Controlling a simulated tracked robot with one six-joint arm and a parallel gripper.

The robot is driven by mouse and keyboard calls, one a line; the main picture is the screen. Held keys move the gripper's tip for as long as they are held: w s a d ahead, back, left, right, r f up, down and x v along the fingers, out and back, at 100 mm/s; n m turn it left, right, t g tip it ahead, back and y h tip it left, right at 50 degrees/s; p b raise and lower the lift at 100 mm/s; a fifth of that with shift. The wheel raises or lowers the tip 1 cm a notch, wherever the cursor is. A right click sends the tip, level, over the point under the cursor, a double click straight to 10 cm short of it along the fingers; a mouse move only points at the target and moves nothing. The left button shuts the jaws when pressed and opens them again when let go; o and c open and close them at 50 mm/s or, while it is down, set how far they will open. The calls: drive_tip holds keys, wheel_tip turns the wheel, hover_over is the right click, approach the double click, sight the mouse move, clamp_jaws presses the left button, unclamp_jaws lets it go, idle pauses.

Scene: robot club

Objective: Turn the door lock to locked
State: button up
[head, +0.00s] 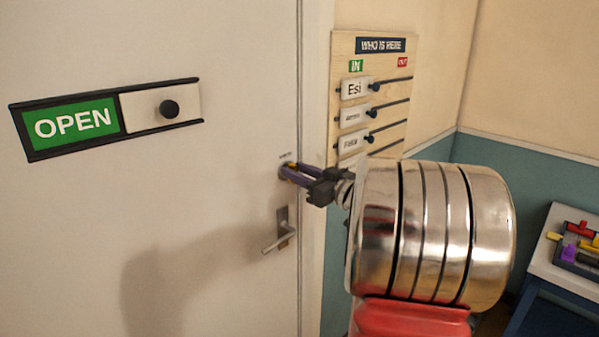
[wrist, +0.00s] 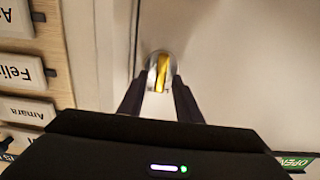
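The door lock (wrist: 162,73) shows in the wrist view as a round silver plate with a brass thumb-turn standing nearly upright in that picture. In the head view the lock plate (head: 284,171) is mostly hidden behind my fingers, near the door's right edge above the handle. My gripper (head: 288,172) points at the lock. In the wrist view its two dark fingers (wrist: 162,82) are apart, one on each side of the brass turn. Gaps seem to show beside the turn, so the fingers do not look closed on it. I cannot tell how deep the fingertips reach.
A lever handle (head: 281,236) sits on the door (head: 225,130) just below the lock. A sliding sign (head: 75,122) on the door reads OPEN. A name board (head: 345,48) hangs on the wall to the right. A table (head: 558,275) with coloured parts stands at the lower right.

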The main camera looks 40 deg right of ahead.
drive_tip(key=shift+c, duration=0.4)
clamp_jaws()
drive_tip(key=shift+d+m, duration=0.1)
drive_tip(key=shift+m, duration=0.3)
drive_tip(key=m, duration=0.5)
drive_tip(key=d+f+m, duration=0.1)
drive_tip(key=m, duration=1.1)
drive_tip(key=shift+d+f, duration=0.2)
drive_tip(key=shift+f, duration=0.2)
drive_tip(key=shift+m, duration=0.3)
